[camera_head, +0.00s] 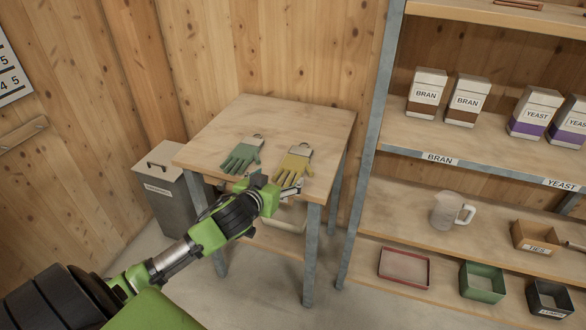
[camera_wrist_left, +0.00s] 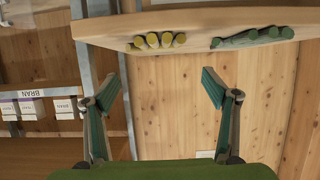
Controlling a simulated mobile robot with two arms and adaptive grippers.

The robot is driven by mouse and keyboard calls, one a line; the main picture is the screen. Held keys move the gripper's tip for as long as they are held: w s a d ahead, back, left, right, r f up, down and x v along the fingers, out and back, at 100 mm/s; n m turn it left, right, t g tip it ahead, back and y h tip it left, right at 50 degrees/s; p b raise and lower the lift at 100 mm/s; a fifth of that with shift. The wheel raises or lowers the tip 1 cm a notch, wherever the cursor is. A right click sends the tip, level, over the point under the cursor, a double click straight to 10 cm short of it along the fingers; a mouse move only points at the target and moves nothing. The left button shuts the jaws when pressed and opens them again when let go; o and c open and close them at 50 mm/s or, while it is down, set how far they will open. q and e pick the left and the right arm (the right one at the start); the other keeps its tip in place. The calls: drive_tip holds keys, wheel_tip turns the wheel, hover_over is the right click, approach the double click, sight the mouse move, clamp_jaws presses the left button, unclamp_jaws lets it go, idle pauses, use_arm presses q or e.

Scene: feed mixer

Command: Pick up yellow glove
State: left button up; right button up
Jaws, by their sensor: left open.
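The yellow glove (camera_head: 293,165) lies flat on the small wooden table (camera_head: 245,112), near its front right corner, with its fingers toward the front edge. In the left wrist view the yellow glove (camera_wrist_left: 154,41) shows only as several fingertips at the table edge. My left gripper (camera_head: 276,188) is at the front of the table, just in front of the yellow glove and apart from it. In the left wrist view the left gripper (camera_wrist_left: 160,90) is open, with nothing between its fingers. My right gripper is not in view.
A green glove (camera_head: 242,155) lies left of the yellow one. A grey lidded bin (camera_head: 167,195) stands left of the table. A shelf at the right holds BRAN cartons (camera_head: 426,93), a jug (camera_head: 451,210) and trays. The back of the table top is bare.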

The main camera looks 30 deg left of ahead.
use_arm(q)
approach(294, 163)
drive_tip(key=x, duration=0.3)
drive_tip(key=shift+f, duration=0.2)
drive_tip(key=shift+x, duration=2.6)
drive_tip(key=shift+r, duration=0.1)
drive_tip(key=c, duration=1.3)
drive_tip(key=shift+r, duration=0.1)
